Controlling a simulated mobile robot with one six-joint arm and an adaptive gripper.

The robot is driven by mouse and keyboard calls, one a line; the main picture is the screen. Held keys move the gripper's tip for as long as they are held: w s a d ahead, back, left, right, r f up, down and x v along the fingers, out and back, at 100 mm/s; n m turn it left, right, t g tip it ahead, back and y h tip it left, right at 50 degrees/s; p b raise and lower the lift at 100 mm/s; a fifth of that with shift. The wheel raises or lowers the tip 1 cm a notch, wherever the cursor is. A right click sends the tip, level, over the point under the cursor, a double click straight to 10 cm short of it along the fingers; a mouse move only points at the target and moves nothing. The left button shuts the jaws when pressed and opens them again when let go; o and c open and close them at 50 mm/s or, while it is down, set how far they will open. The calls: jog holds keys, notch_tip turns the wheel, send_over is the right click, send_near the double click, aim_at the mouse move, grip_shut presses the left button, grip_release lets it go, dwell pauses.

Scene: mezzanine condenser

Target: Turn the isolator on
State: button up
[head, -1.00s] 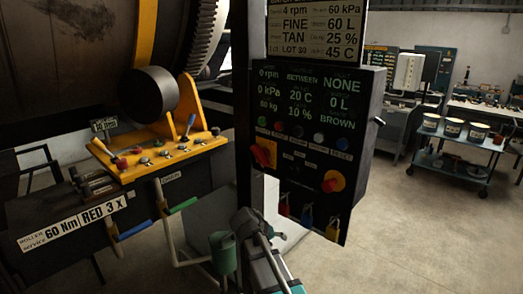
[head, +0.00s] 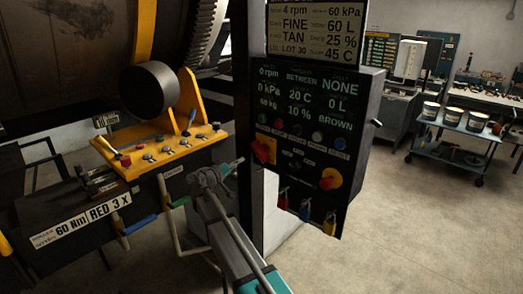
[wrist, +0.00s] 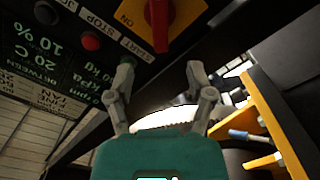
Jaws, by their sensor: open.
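I cannot read which is the isolator. In the wrist view a red handle on a yellow plate (wrist: 176,18) marked ON shows at the top, cut off by the frame. My gripper (head: 227,165) is left of the panel's lower left edge, apart from the switches. In the wrist view my gripper (wrist: 160,82) has its fingers apart and nothing between them.
Red, blue and yellow padlocks hang under the panel; the yellow padlock (head: 329,223) is rightmost. A yellow control console (head: 160,150) with levers stands left, beneath the big drum (head: 60,60). A blue trolley (head: 455,150) with tubs stands at the back right. The floor (head: 420,230) is clear at right.

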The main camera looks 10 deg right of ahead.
aim_at(257, 153)
jog(key=shift+d, duration=0.1)
jog(key=x, duration=1.3)
jog(key=shift+w+d, duration=0.25)
grip_shut()
dwell(0.4)
